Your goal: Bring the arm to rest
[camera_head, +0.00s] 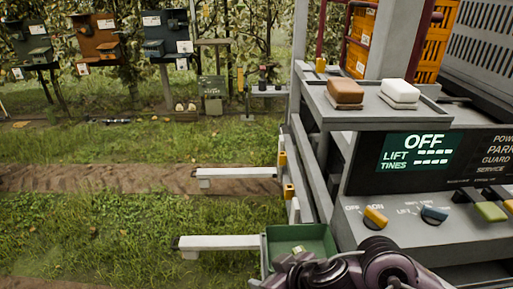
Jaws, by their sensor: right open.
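My right arm, dark and purplish, comes in at the bottom edge right of centre. Its gripper (285,277) is low over the near side of a green tray (301,233). The gripper is open; its fingers are small and partly cut off by the bottom edge. A small pale-yellow piece shows in the tray beside it, too small to make out. I see nothing held. My left gripper is not in view.

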